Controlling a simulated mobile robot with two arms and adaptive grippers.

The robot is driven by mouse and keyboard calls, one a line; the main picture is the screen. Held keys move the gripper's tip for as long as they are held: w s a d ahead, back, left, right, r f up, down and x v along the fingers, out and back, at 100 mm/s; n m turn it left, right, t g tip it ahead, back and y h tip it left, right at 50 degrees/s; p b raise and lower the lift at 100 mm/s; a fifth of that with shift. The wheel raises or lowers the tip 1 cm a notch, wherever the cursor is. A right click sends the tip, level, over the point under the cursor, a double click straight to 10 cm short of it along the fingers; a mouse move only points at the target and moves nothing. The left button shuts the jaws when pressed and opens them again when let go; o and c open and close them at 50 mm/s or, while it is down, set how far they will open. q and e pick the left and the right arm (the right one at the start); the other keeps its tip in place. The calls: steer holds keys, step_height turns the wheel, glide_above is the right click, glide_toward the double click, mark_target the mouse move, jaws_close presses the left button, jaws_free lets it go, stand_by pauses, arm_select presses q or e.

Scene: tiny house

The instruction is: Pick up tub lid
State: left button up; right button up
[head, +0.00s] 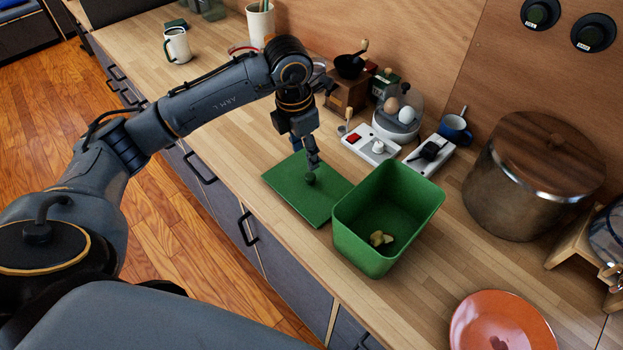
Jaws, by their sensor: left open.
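The tub lid (309,206) is a flat green rectangle with a small round knob (310,179) in its middle. It lies on the wooden counter to the left of the green tub. The green tub (345,215) stands open, with some small yellowish pieces (381,239) at its bottom. My left gripper (308,165) points down over the lid, with its fingertips right at the knob. The jaws are open, and I cannot tell whether they touch the knob. My right gripper is not in view.
Behind the lid stand a coffee grinder (345,92), an egg holder (397,128) and small white devices (371,146). A large wooden-lidded pot (510,190) is at the right, an orange plate (500,325) at the front right.

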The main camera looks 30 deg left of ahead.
mark_target(310, 176)
arm_select(q)
steer(key=f, duration=0.3)
steer(key=shift+w+d+f+p, duration=0.1)
steer(key=shift+w+f+p, duration=0.1)
steer(key=shift+f+p, duration=0.15)
steer(key=shift+w+f, duration=0.1)
steer(key=shift+f, duration=0.1)
steer(key=f+p, duration=0.1)
steer(key=f, duration=0.1)
steer(key=f+p, duration=0.1)
steer(key=f, duration=0.1)
steer(key=shift+w+d+p, duration=0.15)
steer(key=shift+w+p, duration=0.05)
steer(key=shift+p, duration=0.1)
steer(key=shift+f, duration=0.45)
steer(key=shift+w+f, duration=0.1)
steer(key=shift+c, duration=0.4)
jaws_close()
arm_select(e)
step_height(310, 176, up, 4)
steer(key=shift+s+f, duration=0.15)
